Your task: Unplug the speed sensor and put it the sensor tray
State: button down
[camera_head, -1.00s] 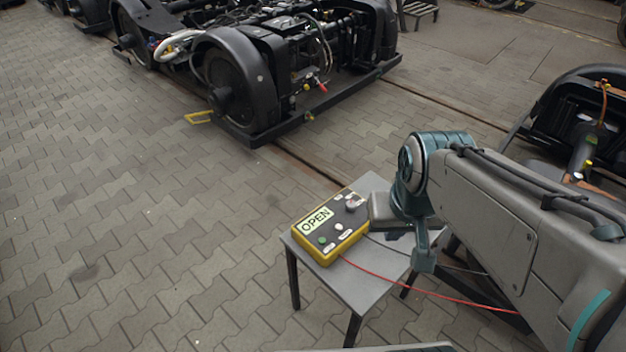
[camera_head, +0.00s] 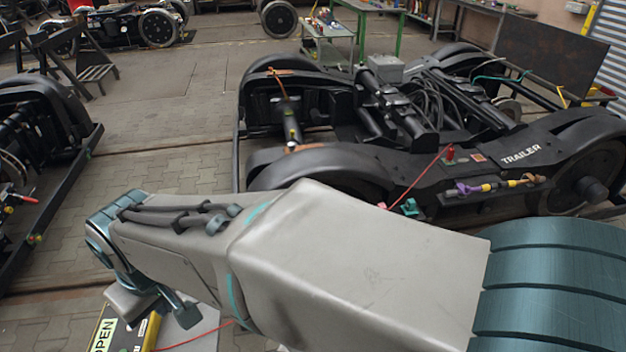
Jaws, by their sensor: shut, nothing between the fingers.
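The trailer bogie (camera_head: 515,158), black and marked TRAILER, stands right of centre. A purple, yellow and orange connector-like part (camera_head: 490,187) lies along its near side. A small teal part (camera_head: 409,207) is at its near edge by a red lead. I cannot tell which part is the speed sensor. I cannot make out a sensor tray. My gripper (camera_head: 183,314) is at lower left, shut and empty, over the small grey table (camera_head: 205,325) and well away from the bogie. My arm hides part of the table and the bogie's near side.
Another bogie (camera_head: 40,150) stands at left. A green-framed workbench (camera_head: 380,18) and grey cart (camera_head: 328,45) are behind. Paving between the bogies is clear.

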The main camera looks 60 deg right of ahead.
aim_at(410, 203)
jog(key=k, duration=0.45)
jog(key=u, duration=1.65)
jog(key=i, duration=0.65)
jog(key=z, duration=4.55)
jog(key=i, duration=1.4)
jog(key=z, duration=0.4)
